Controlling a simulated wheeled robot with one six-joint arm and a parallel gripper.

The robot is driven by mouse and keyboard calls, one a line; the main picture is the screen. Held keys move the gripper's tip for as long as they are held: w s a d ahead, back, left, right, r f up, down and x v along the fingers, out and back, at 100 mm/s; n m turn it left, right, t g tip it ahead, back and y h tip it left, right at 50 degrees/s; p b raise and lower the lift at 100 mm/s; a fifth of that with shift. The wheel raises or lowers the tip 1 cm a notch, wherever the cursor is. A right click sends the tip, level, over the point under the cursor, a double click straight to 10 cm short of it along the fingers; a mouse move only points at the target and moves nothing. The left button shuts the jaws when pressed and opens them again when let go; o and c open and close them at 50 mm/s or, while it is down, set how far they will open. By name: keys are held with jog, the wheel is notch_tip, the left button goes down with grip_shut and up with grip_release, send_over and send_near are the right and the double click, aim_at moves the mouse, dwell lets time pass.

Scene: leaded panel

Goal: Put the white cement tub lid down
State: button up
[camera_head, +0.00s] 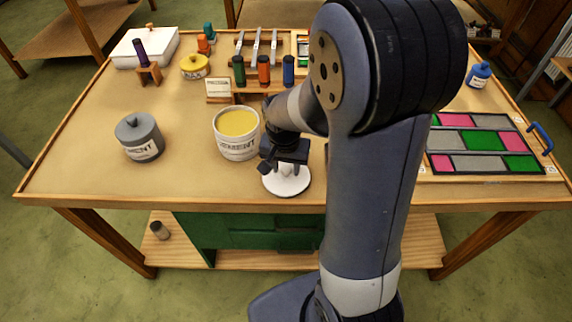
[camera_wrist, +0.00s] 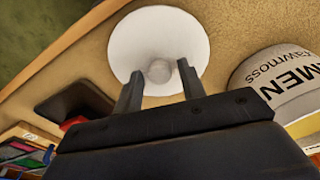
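The white cement tub lid (camera_head: 287,182) lies on the table near its front edge, with its round knob up. It also shows in the wrist view (camera_wrist: 150,30). My gripper (camera_wrist: 160,66) is open, its two fingers on either side of the knob with a visible gap at each side. In the head view my gripper (camera_head: 284,166) is just above the lid and covers part of it. The white cement tub (camera_head: 238,147) stands uncovered, with yellow contents, left of the lid; its labelled side shows in the wrist view (camera_wrist: 284,86).
A grey lidded cement pot (camera_head: 140,140) stands at left. A rack of coloured cylinders (camera_head: 264,72) is behind the tub. The leaded panel (camera_head: 478,141) lies at right. A dark flat object (camera_wrist: 75,106) is near the lid. Table surface between grey pot and tub is clear.

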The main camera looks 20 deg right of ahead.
aim_at(286, 167)
jog(key=shift+o, duration=0.7)
jog(key=shift+r, duration=0.1)
jog(key=shift+r, duration=0.2)
notch_tip(286, 167, up, 12)
jog(key=s, duration=0.1)
jog(key=shift+a+f, duration=0.15)
jog(key=shift+a, duration=0.2)
jog(key=shift+s+f, duration=0.1)
jog(key=f, duration=0.8)
jog(key=w+f, duration=0.1)
jog(key=f, duration=0.3)
jog(key=shift+w+d+f, duration=0.1)
jog(key=shift+d+f, duration=0.15)
jog(key=shift+d, duration=0.1)
notch_tip(286, 167, up, 3)
jog(key=shift+f, duration=0.2)
jog(key=shift+r, duration=0.55)
